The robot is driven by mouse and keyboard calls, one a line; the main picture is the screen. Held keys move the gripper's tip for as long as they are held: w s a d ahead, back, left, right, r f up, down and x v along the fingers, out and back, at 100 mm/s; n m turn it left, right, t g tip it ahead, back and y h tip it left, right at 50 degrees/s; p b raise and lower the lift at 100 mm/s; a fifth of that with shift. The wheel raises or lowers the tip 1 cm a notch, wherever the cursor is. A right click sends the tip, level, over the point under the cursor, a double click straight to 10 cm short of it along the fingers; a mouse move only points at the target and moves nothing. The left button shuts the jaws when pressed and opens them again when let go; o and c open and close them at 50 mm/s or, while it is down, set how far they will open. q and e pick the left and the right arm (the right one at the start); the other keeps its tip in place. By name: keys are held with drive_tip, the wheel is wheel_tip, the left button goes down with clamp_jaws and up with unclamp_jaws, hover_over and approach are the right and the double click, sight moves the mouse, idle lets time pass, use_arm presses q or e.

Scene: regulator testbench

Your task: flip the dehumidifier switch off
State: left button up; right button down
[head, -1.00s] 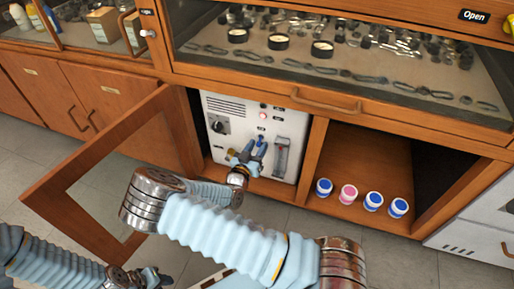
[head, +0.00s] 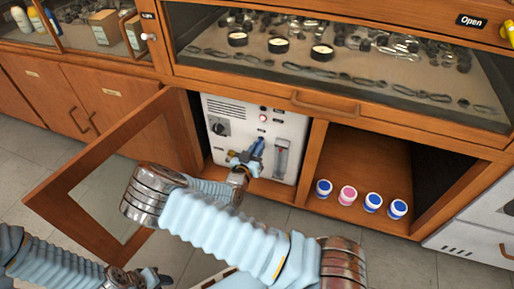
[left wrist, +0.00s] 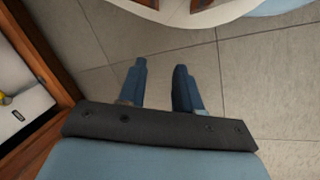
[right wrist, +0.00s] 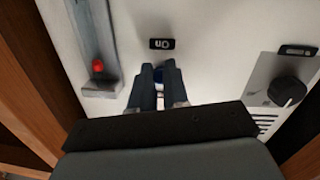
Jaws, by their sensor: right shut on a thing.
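The dehumidifier is a white panelled unit (head: 240,112) inside the open cabinet bay in the head view. My right gripper (head: 256,150) is at its front, between the dark knob and the clear flow gauge. In the right wrist view, my right gripper (right wrist: 158,70) has its fingers close together, shut on the small blue switch (right wrist: 158,75), which the fingers mostly hide. A black "On" label (right wrist: 161,44) sits just past the fingertips. My left gripper (head: 150,278) hangs low over the floor; the left wrist view shows its fingers (left wrist: 160,85) apart and empty.
The knob (right wrist: 287,92) and the gauge with a red float (right wrist: 97,66) flank the gripper. The open glass-paned cabinet door (head: 60,190) stands to the left of my right forearm. Several small jars (head: 348,194) stand in the right-hand bay.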

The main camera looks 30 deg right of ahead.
sight(260, 141)
wheel_tip(260, 141, up, 2)
drive_tip(key=g+y+p, duration=0.1)
drive_tip(key=p, duration=0.2)
drive_tip(key=g+y+p, duration=0.1)
drive_tip(key=p, duration=0.1)
drive_tip(key=shift+r+y+p, duration=0.25)
drive_tip(key=shift+y+p, duration=0.15)
drive_tip(key=g+y+p, duration=0.1)
drive_tip(key=p, duration=0.2)
drive_tip(key=r+g+y+p, duration=0.1)
drive_tip(key=g+y+p, duration=0.1)
drive_tip(key=p, duration=0.1)
drive_tip(key=shift+w+d+r+n, duration=0.1)
drive_tip(key=shift+w+n, duration=0.05)
drive_tip(key=shift+n, duration=0.15)
drive_tip(key=shift+y+p, duration=0.4)
drive_tip(key=shift+p, duration=0.15)
drive_tip(key=shift+d+g+y+p, duration=0.1)
drive_tip(key=shift+g+y+p, duration=0.2)
drive_tip(key=shift+p, duration=0.15)
drive_tip(key=c, duration=1.1)
unclamp_jaws()
